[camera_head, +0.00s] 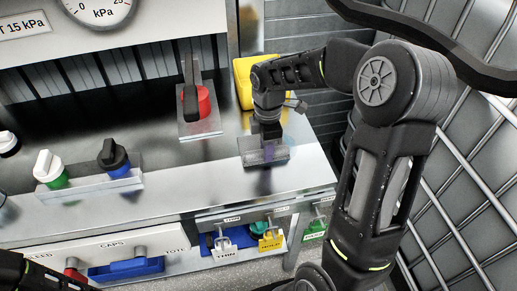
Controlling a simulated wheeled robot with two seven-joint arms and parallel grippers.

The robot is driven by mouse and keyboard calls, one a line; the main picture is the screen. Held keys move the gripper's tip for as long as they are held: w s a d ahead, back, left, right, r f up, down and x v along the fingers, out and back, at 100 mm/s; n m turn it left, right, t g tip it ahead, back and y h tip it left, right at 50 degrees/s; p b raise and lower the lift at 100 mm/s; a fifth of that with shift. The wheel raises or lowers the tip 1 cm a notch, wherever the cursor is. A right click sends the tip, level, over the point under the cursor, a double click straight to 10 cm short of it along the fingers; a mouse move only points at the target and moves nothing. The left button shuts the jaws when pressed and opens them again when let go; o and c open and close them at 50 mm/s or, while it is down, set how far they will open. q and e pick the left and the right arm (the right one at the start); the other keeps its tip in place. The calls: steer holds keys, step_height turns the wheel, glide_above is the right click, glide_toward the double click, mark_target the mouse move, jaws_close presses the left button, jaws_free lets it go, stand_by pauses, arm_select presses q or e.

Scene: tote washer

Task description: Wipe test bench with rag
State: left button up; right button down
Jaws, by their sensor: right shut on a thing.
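The test bench (215,180) is a shiny metal surface running across the middle of the view. My right gripper (268,147) points down at the bench's right end and is shut on a grey, flat-looking piece, apparently the rag (250,158). The jaws hide part of it, and it sits at or just above the bench top; I cannot tell if it touches. A faint purplish smear (266,182) shows on the metal just in front of it. My left gripper is not in view; only a dark piece of my arm shows at the lower left.
A red knob with a dark lever (196,103) stands left of the gripper. A yellow container (242,82) is behind it. Green (48,168) and blue (115,158) knobs are at the left. A gauge (98,8) is above.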

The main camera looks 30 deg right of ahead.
steer(key=shift+s+d+p, duration=0.15)
steer(key=shift+s+d, duration=0.35)
steer(key=shift+d, duration=0.85)
steer(key=shift+s+d+p, duration=0.1)
steer(key=shift+s+d, duration=0.35)
steer(key=shift+d, duration=0.95)
steer(key=shift+s+d+p, duration=0.15)
steer(key=shift+s+d, duration=0.35)
steer(key=shift+d, duration=0.85)
steer(key=shift+s+a, duration=0.1)
steer(key=shift+s+a, duration=0.25)
steer(key=shift+s, duration=0.45)
steer(key=shift+s+a, duration=0.3)
steer(key=shift+s, duration=0.45)
steer(key=shift+s+a, duration=0.25)
steer(key=shift+s, duration=0.45)
steer(key=shift+w+a+b, duration=0.1)
steer(key=shift+w+a, duration=0.2)
steer(key=shift+a, duration=0.5)
steer(key=shift+w+a+b, duration=0.15)
steer(key=shift+w+a, duration=0.15)
steer(key=shift+a, duration=0.45)
steer(key=shift+w+a+b, duration=0.1)
steer(key=shift+w+a, duration=0.2)
steer(key=shift+a, duration=0.5)
steer(key=shift+w+d, duration=0.1)
